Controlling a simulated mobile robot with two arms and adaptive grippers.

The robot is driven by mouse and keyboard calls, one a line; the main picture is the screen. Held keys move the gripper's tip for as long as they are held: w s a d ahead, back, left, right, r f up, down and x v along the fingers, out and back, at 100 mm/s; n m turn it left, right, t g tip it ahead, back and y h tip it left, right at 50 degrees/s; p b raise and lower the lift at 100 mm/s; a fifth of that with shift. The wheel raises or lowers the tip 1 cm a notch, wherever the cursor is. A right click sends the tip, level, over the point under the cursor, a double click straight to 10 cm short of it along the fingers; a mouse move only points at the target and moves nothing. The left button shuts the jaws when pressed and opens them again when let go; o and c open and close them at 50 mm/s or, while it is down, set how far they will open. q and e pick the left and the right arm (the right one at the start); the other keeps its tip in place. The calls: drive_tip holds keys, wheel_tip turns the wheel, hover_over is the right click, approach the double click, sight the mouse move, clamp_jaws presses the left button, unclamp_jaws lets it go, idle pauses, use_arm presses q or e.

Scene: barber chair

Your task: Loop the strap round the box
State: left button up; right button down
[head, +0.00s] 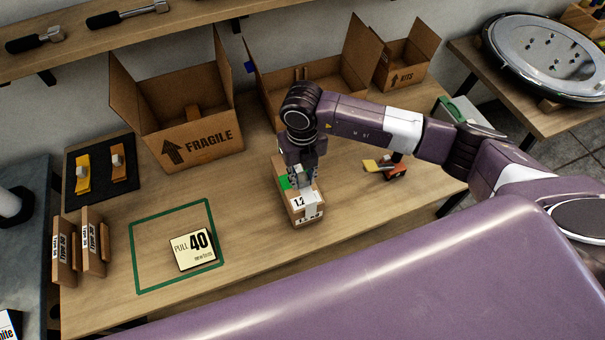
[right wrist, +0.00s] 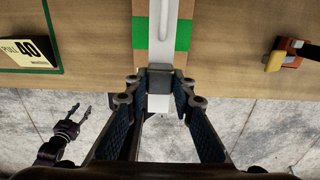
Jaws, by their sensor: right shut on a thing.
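A small cardboard box (head: 296,217) with a green band and a printed 1.2 label stands near the table's middle. A pale strap (head: 313,209) lies over the box and shows at its front. In the right wrist view the strap (right wrist: 160,20) runs lengthwise over the box (right wrist: 139,58), between two green patches. My right gripper (head: 303,180) points down at the box in the head view and hides part of its top. In the right wrist view its fingertips (right wrist: 160,82) are shut on the strap at the box's edge. My left gripper (right wrist: 76,118) hangs open and empty above the floor.
A yellow-and-red tool (head: 386,168) lies right of the box. A PULL 40 card (head: 194,250) lies inside a green outline (head: 140,289) at left. Open cartons (head: 184,153) line the back under a shelf (head: 75,45). Bare wood lies between the card and the box.

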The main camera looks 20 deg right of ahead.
drive_tip(key=shift+f+b, duration=1.8)
drive_tip(key=shift+f, duration=0.45)
drive_tip(key=c, duration=1.6)
unclamp_jaws()
drive_tip(key=shift+r, duration=0.15)
wheel_tip(320, 180, up, 12)
drive_tip(key=shift+f, duration=0.1)
